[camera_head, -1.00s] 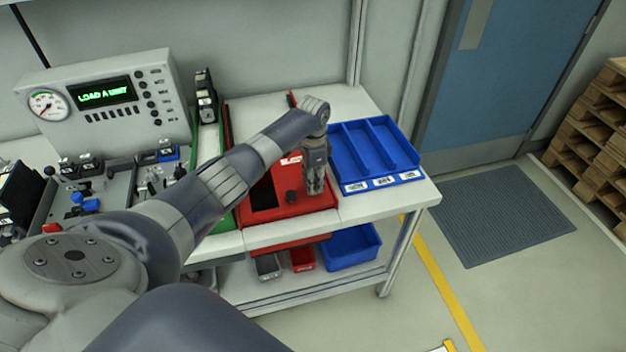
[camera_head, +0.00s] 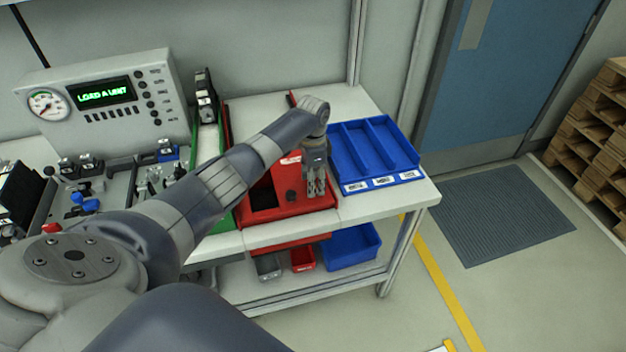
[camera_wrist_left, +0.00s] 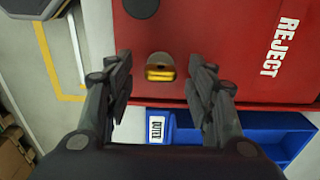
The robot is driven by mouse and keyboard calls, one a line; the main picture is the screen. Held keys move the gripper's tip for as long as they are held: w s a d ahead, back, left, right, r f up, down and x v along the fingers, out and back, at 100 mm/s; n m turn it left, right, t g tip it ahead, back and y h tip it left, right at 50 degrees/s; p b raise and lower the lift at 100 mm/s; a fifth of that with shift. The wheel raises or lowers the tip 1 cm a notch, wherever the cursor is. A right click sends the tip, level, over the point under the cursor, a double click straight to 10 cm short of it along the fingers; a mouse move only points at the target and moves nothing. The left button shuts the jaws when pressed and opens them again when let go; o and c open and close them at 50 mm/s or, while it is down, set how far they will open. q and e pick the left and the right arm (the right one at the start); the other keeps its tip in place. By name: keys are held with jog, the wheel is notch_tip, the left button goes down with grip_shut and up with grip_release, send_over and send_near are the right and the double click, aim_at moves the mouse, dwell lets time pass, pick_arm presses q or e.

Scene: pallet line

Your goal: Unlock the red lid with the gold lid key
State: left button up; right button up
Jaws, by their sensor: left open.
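The red lid (camera_wrist_left: 215,35) marked REJECT tops the red box (camera_head: 288,212) on the bench. The gold lid key (camera_wrist_left: 160,73) is at a round hole near the lid's edge in the left wrist view; how deep it sits I cannot tell. My left gripper (camera_head: 317,188) points down over the right side of the lid. In the left wrist view my left gripper (camera_wrist_left: 160,80) is open, with one finger on each side of the key and visible gaps. The key is hidden in the head view. My right gripper is not in view.
A black knob (camera_head: 291,195) stands on the lid. A blue compartment tray (camera_head: 409,165) is just right of the gripper. A control panel (camera_head: 158,97) and fixtures stand left. Red and blue bins (camera_head: 352,247) sit on the lower shelf.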

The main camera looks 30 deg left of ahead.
pick_arm(q)
notch_tip(320, 180, up, 12)
dwell(0.4)
dwell(0.4)
